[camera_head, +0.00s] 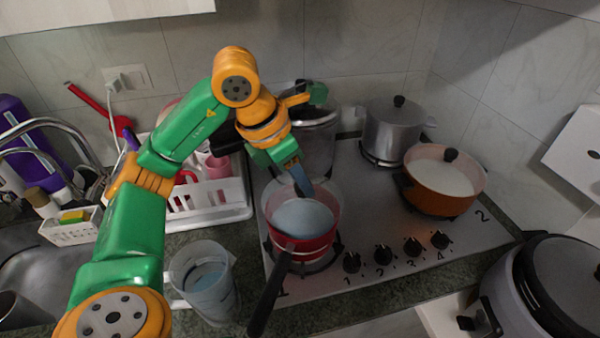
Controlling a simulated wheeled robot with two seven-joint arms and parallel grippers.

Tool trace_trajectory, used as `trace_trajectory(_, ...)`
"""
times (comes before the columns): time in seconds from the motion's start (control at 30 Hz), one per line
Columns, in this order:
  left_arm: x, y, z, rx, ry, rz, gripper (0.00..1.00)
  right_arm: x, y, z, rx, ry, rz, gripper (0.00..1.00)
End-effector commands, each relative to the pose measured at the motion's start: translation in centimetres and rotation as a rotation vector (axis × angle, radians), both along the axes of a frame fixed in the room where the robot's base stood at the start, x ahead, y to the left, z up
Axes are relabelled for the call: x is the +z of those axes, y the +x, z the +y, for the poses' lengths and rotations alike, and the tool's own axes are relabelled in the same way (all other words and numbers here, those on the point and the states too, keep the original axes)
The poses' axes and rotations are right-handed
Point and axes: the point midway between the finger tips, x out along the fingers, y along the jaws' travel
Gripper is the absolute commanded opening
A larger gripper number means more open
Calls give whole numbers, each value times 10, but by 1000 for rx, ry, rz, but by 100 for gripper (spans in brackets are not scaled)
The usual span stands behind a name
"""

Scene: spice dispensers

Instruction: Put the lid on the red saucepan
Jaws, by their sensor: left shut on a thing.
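The red saucepan (318,244) stands on the front left burner, its dark handle (267,302) pointing toward the front edge of the hob. Its lid (304,214) looks like clear glass with a pale tint and lies over the pan's opening. My left gripper (303,183) reaches down from above and is shut on the lid, at its dark knob, which the fingers mostly hide. I cannot tell whether the lid's rim touches the pan all around or hovers just above it. My right gripper is not in view.
A grey pot (392,130) and an orange pot with a glass lid (445,180) stand on the hob. A glass jug (205,283) and a white dish rack (222,203) stand to the left, a cooker (545,290) at front right.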

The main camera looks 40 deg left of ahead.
Motion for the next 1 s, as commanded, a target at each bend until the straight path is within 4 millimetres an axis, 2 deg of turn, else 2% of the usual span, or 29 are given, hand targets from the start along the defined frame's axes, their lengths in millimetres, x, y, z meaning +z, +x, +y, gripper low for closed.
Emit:
trace_trajectory(0.03,-14,0,0,0,0,0,0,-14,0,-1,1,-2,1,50)
trace_trajectory(0.17,-24,0,0,1,0,0,0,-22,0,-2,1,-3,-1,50)
trace_trajectory(1.0,-21,1,0,1,-1,-1,0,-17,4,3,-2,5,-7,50)
